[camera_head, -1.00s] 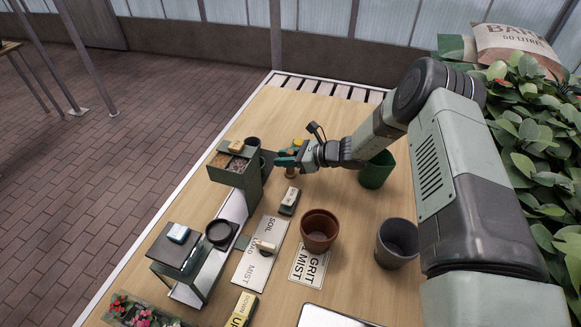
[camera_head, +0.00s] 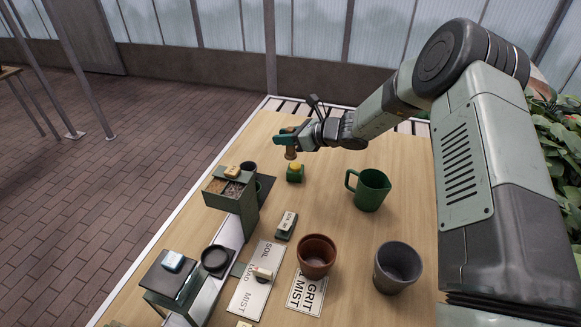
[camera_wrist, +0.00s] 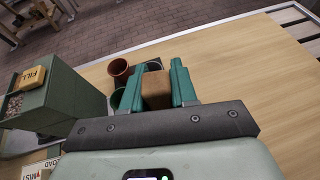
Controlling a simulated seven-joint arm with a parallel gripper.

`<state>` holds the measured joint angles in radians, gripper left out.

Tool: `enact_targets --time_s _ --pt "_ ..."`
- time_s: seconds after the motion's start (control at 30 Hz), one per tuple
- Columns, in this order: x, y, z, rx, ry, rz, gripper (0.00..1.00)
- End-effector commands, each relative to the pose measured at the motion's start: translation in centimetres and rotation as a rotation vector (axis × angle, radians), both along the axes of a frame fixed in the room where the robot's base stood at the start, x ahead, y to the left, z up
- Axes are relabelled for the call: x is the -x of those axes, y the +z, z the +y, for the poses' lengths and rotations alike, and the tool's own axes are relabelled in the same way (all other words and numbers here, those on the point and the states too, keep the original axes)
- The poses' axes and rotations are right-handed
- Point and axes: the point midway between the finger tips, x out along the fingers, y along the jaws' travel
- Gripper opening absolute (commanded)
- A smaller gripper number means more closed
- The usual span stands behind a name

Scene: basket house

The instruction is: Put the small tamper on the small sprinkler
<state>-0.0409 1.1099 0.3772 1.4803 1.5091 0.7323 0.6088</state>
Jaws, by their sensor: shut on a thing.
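My gripper (camera_head: 291,140) is shut on a brown wooden piece, which I take to be the small tamper (camera_head: 291,153). The tamper hangs below the teal fingers, over the far left part of the table. In the wrist view its wooden block (camera_wrist: 156,90) sits between the two fingers (camera_wrist: 160,84); its lower end is hidden there. A small green block with a yellow top (camera_head: 295,172) stands just below it in the head view; I cannot tell the height between them. I cannot tell which thing is the small sprinkler.
A green hopper stand (camera_head: 248,205) with a yellow label stands left of my gripper; it also shows in the wrist view (camera_wrist: 70,100). A green jug (camera_head: 370,190), a terracotta pot (camera_head: 317,255) and a grey pot (camera_head: 398,267) stand to the right. The far table is mostly clear.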

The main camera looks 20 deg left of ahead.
Motion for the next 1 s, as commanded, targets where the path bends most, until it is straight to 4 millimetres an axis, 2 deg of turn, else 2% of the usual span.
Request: enact_targets --time_s 0.1,0.23,0.5,0.67,0.9,1.0 --pt "-3.0 1.9 -0.1 -0.004 -0.113 -0.001 0.0" --pt "-4.7 2.2 -0.3 -0.008 -0.185 0.01 0.0" --pt "-5.0 -2.3 -0.3 -0.009 -0.198 0.012 0.0" --pt "-5.0 -3.5 -0.3 -0.011 -0.197 0.01 0.0" --pt "-5.0 -6.6 -0.3 -0.009 -0.196 0.011 0.0" --pt "-5.0 -7.0 -0.3 -0.01 -0.195 0.009 0.0"
